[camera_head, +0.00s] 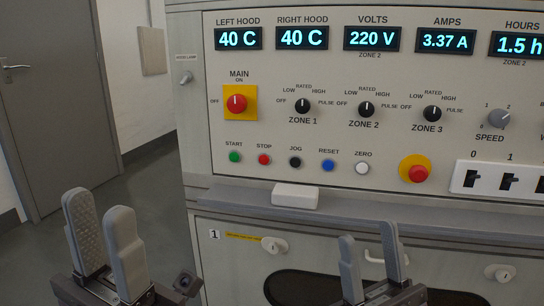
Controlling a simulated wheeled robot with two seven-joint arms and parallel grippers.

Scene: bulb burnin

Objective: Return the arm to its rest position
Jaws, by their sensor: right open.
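My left gripper (98,205) is at the lower left, with its two grey fingers pointing up and a gap between them. It is open and empty, in front of the floor and left of the panel cabinet. My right gripper (367,232) is at the lower right of centre, in front of the cabinet's lower front. Its fingers are apart with nothing between them. Neither gripper appears to touch the control panel (320,180). Most of both arms is outside the picture.
The panel carries a red main switch (236,104), zone knobs, push buttons and a red emergency button (418,173). A white block (295,195) lies on the ledge (240,200). Latches (273,246) stick out below. Floor on the left is clear, before a grey door (55,100).

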